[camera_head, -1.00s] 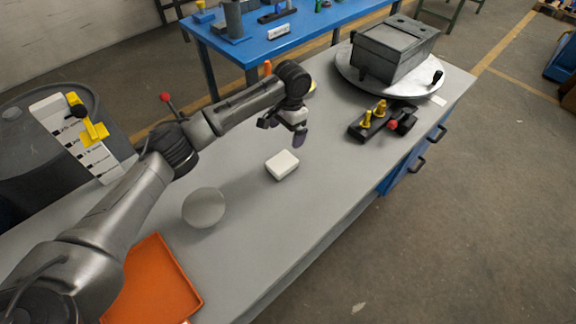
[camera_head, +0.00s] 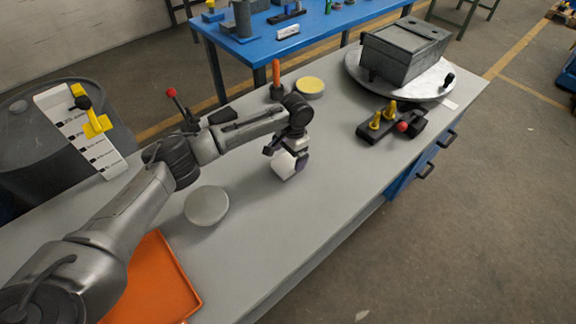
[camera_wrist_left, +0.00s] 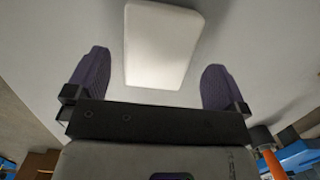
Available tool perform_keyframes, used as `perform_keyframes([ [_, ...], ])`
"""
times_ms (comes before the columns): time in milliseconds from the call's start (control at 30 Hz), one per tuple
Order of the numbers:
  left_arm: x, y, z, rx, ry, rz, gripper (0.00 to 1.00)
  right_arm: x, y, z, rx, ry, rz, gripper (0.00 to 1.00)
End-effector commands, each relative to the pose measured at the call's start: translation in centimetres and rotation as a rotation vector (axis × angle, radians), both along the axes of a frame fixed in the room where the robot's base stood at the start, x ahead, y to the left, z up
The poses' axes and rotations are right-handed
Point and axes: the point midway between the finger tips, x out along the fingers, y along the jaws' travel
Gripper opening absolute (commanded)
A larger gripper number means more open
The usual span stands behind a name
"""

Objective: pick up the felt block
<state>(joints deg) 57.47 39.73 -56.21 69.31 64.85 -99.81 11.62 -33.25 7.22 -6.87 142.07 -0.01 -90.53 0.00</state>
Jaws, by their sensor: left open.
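The felt block (camera_head: 284,167) is a small white rounded block on the grey bench in the head view. In the left wrist view the felt block (camera_wrist_left: 161,45) lies ahead of the fingertips and between their lines, with a gap on each side. My left gripper (camera_head: 287,160) is over the block and hides part of it. In the left wrist view my left gripper (camera_wrist_left: 155,80) is open, its two purple-padded fingers spread apart. I see no contact with the block. My right gripper is not in view.
A pale round disc (camera_head: 206,205) and an orange tray (camera_head: 160,285) are on the near bench. A yellow-topped round tin (camera_head: 310,86) is at the back. A black fixture with brass pegs (camera_head: 390,122) and a grey box (camera_head: 402,50) on a turntable are right.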

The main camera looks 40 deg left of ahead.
Motion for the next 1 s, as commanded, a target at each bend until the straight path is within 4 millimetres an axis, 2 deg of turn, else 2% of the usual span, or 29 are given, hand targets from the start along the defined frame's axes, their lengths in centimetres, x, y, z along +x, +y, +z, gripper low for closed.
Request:
perform_keyframes([
  [100, -0.2, -0.1, -2.0, 0.002, 0.003, 0.000, 1.00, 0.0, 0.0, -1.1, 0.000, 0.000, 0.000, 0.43],
  [300, -0.5, -0.1, -3.8, 0.000, 0.001, 0.000, 1.00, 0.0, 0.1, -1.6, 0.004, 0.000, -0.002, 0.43],
  [1000, -0.5, -0.1, -3.8, 0.001, 0.001, 0.000, 1.00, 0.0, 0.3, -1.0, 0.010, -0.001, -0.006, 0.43],
])
